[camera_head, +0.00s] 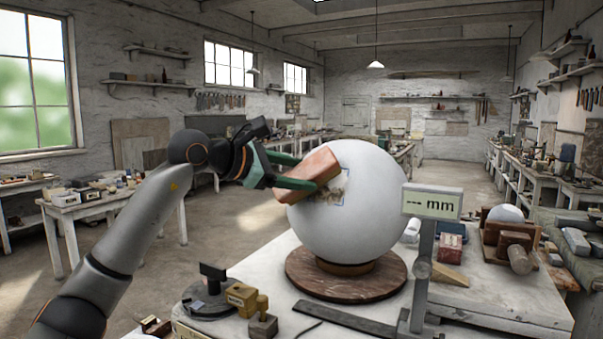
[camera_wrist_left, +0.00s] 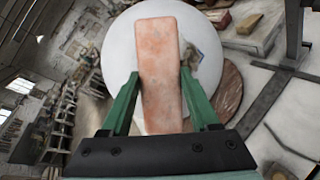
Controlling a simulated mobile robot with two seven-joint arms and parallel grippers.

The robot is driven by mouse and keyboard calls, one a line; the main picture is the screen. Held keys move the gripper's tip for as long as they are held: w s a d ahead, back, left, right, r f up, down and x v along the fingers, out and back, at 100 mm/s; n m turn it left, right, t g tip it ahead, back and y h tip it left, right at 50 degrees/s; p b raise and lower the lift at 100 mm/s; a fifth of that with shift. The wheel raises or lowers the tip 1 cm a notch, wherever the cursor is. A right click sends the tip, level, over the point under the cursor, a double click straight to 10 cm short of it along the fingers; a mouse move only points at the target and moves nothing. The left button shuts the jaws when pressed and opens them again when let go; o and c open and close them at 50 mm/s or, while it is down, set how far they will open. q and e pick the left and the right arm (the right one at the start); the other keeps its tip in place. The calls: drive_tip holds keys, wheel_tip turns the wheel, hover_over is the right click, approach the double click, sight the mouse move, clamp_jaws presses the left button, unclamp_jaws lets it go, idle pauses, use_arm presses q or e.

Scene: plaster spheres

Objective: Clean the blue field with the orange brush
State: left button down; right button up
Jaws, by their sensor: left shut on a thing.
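A large white plaster sphere (camera_head: 365,225) rests on a round reddish-brown base (camera_head: 345,284) on the work table. On its left side is a small field outlined in blue (camera_head: 345,178), with brownish-grey dirt in it. My left gripper (camera_head: 300,173) is shut on the orange brush (camera_head: 310,170), a flat, pinkish-orange block. The brush lies over the left part of the field and hides it; I cannot tell whether it touches the sphere. In the left wrist view the brush (camera_wrist_left: 160,75) sits between the green fingers, with the dirt patch to its right. My right gripper is out of view.
A gauge with a display reading "-- mm" (camera_head: 432,204) stands close right of the sphere. A dark metal bar (camera_head: 345,320) lies in front of the base. Small brass and black tools (camera_head: 240,298) stand front left. A smaller sphere (camera_head: 505,214) sits at the right.

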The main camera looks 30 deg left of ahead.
sight(318, 161)
use_arm(q)
drive_tip(key=shift+d+r, duration=0.1)
drive_tip(key=shift+r, duration=0.05)
drive_tip(key=shift+w+d+r+p, duration=0.3)
drive_tip(key=shift+d+r+p, duration=0.15)
drive_tip(key=shift+d+r, duration=0.15)
drive_tip(key=shift+w+d+r, duration=0.25)
drive_tip(key=shift+d+r, duration=0.05)
drive_tip(key=shift+d, duration=0.2)
drive_tip(key=shift+w+d+r, duration=0.25)
drive_tip(key=shift+d+r, duration=0.05)
drive_tip(key=shift+d, duration=0.2)
drive_tip(key=shift+s+a+f+b, duration=0.4)
drive_tip(key=shift+a+f+b, duration=0.25)
drive_tip(key=shift+a, duration=0.2)
drive_tip(key=shift+s+a+f+b, duration=0.35)
drive_tip(key=shift+a+f+b, duration=0.15)
drive_tip(key=shift+a+f, duration=0.3)
drive_tip(key=shift+w+d+r+p, duration=0.3)
drive_tip(key=shift+d+r+p, duration=0.4)
drive_tip(key=shift+r+p, duration=0.2)
drive_tip(key=shift+w+d+r, duration=0.25)
drive_tip(key=shift+d, duration=0.25)
drive_tip(key=shift+w+d+r, duration=0.2)
drive_tip(key=shift+d+r, duration=0.05)
drive_tip(key=shift+d, duration=0.2)
drive_tip(key=shift+a, duration=0.1)
